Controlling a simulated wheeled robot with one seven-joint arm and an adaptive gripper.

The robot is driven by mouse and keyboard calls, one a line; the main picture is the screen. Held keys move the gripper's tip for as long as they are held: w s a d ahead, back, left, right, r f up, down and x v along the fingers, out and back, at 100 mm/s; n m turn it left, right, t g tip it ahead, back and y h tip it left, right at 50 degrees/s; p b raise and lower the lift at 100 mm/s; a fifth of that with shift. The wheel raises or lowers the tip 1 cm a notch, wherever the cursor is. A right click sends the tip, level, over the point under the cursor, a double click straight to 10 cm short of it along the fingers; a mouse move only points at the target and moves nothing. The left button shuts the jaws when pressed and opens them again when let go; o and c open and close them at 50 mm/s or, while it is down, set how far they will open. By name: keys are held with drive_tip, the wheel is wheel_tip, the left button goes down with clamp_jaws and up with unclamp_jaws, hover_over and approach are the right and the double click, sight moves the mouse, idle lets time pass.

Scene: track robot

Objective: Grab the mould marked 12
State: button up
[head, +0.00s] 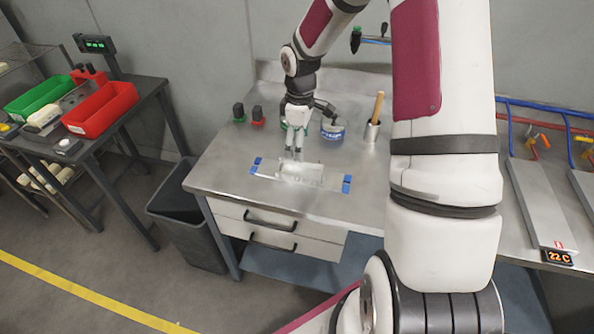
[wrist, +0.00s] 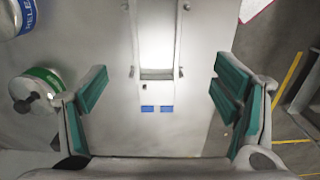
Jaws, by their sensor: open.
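A pale block-like mould (head: 302,171) lies on the steel bench, on a light strip with blue tape at its ends. In the wrist view it is a bright, washed-out block (wrist: 157,42) above the middle, with blue tape (wrist: 157,108) near its close end. No number is readable on it. My gripper (head: 295,157) points down at the far side of the mould in the head view. In the wrist view my gripper (wrist: 160,98) is open and empty, its teal pads wide apart. The mould lies ahead of the pads, not clearly between them.
A blue-labelled tin (head: 333,130) and a cup with a wooden handle (head: 373,128) stand behind the gripper. A green-labelled can (wrist: 38,88) is close to the left finger. Two dark knobs (head: 248,113) are at the back left. A grey bin (head: 185,215) stands left of the bench (head: 225,172).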

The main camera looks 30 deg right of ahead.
hover_over(300, 173)
drive_tip(key=f, duration=0.5)
drive_tip(key=shift+s+a+f, duration=0.25)
drive_tip(key=shift+a, duration=0.05)
drive_tip(key=shift+w+d+f+p, duration=0.15)
drive_tip(key=shift+f+p, duration=0.2)
drive_tip(key=shift+f, duration=0.95)
drive_tip(key=shift+d+f+p, duration=0.1)
drive_tip(key=shift+f+p, duration=0.2)
drive_tip(key=shift+f, duration=1)
drive_tip(key=c, duration=1.8)
